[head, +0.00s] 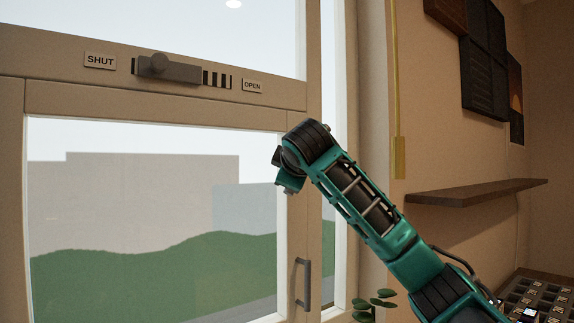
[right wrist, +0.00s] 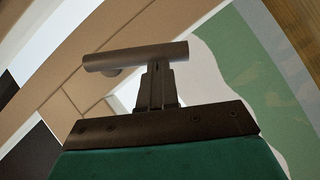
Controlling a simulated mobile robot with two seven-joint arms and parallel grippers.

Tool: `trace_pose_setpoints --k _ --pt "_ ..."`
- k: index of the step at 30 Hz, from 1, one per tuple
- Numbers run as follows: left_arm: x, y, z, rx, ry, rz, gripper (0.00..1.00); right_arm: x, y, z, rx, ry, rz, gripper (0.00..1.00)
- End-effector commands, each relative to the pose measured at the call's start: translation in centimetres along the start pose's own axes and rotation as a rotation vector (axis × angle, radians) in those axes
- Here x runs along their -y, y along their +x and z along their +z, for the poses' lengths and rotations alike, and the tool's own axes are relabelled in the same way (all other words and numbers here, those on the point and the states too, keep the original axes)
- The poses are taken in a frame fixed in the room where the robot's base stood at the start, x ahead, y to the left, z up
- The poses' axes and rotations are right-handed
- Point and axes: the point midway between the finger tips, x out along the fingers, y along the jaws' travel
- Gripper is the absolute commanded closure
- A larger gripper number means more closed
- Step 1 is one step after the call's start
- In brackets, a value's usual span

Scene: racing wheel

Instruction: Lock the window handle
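The window handle, a dark grey bar (right wrist: 135,57) on a short stem, shows in the right wrist view, set against the tan window frame. My right gripper (right wrist: 158,68) has its two narrow fingers close together, with their tips at the bar. The bar lies across the fingertips rather than between them; I cannot tell if they touch. In the head view my teal right arm rises in front of the window frame, and it hides most of its gripper and that handle. My left gripper is out of view.
A slider (head: 168,69) sits on the upper frame between SHUT and OPEN labels. A vertical pull handle (head: 302,284) is lower on the frame. A wooden shelf (head: 478,192) juts from the right wall. A plant (head: 374,304) stands below.

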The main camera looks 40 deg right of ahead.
Motion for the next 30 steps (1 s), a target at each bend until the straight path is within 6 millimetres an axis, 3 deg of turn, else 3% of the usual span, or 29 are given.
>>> trace_pose_setpoints --k 15,30 --pt "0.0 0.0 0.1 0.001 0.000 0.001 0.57 0.9 2.1 3.1 0.002 -0.349 0.231 1.00" --pt "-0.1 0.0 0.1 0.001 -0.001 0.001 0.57 0.7 2.6 4.0 0.001 -0.457 0.307 1.00"
